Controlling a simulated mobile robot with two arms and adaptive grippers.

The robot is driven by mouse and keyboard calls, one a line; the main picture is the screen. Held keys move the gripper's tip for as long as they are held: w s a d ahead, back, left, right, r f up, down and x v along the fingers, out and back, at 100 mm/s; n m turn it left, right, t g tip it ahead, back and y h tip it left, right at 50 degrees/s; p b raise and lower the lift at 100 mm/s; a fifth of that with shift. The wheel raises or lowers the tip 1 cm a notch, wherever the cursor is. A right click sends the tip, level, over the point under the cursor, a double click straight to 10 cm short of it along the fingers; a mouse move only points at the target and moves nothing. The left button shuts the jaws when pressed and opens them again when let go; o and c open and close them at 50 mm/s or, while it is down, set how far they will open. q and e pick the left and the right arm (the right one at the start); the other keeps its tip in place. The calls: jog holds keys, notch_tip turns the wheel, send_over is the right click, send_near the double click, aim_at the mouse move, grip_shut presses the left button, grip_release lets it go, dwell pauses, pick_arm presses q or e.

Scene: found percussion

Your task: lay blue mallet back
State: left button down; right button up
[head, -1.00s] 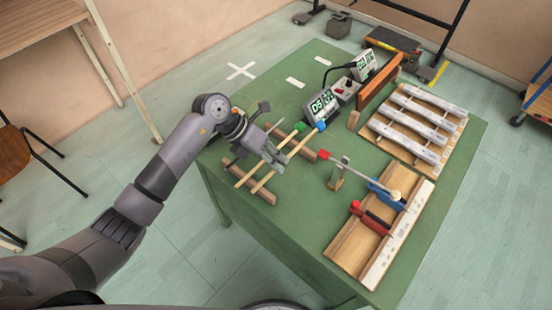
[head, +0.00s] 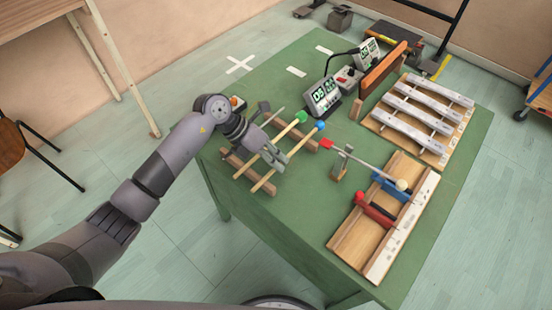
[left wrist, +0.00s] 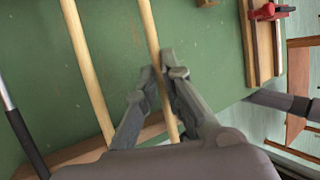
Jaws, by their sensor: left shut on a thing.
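The blue mallet has a blue head (head: 320,126) and a pale wooden stick. My left gripper (head: 275,158) is shut around its stick, which also shows between the fingers in the left wrist view (left wrist: 153,42). The stick lies over the wooden rack, whose rear bar (head: 310,144) and front bar (head: 236,160) show. I cannot tell whether it touches the bars. The green mallet (head: 301,117) lies alongside, roughly parallel; its stick is at left in the left wrist view (left wrist: 85,70). A grey rod with a dark grip (left wrist: 20,130) lies farther left. My right gripper is not in view.
A small stand (head: 340,164) supports a red-ended grey rod (head: 365,165) right of the rack. Beyond are a wooden tray (head: 346,240) with red and blue clamps, metal bars on a frame (head: 430,100), and digital displays (head: 322,97). Green tabletop (head: 290,215) is clear in front.

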pick_arm(q)
jog(key=shift+f, duration=0.3)
jog(key=c, duration=1.7)
grip_release()
jog(key=shift+o, duration=0.2)
jog(key=v, duration=1.2)
